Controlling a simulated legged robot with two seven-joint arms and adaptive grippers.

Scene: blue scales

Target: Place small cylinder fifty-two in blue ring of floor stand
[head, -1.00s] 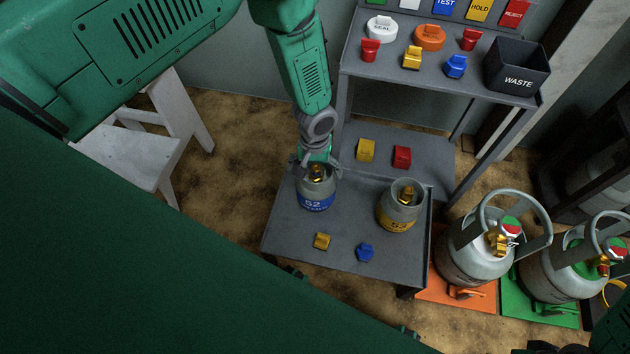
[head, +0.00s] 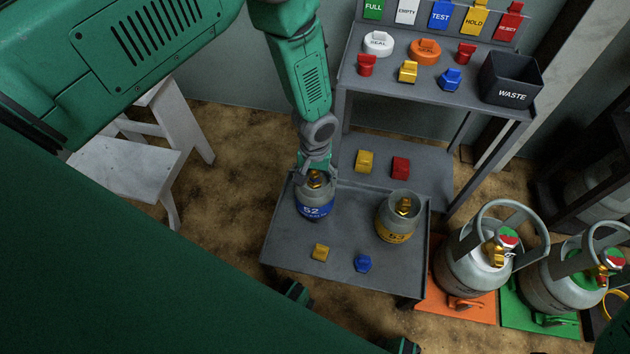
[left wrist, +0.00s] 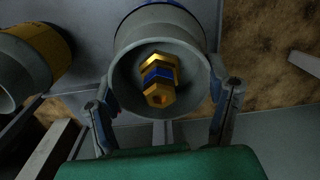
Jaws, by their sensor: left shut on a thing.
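Small cylinder fifty-two (head: 315,203) is grey with a blue band marked 52. It stands at the back left of the grey tray-topped stand (head: 335,225), under my left gripper (head: 316,173). In the left wrist view, the left gripper (left wrist: 162,112) has one finger on each side of the cylinder's collar, shut on it; the brass valve (left wrist: 160,78) with a blue ring shows inside the collar (left wrist: 205,65). I cannot tell whether the cylinder is touching the tray. No blue ring of a floor stand can be made out.
Small cylinder fifty-three (head: 396,218) with a yellow band stands to the right. A yellow block (head: 320,252) and a blue block (head: 363,263) lie in front. Large cylinders (head: 475,262) stand right, a shelf unit (head: 430,90) behind, a white stool (head: 125,165) left.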

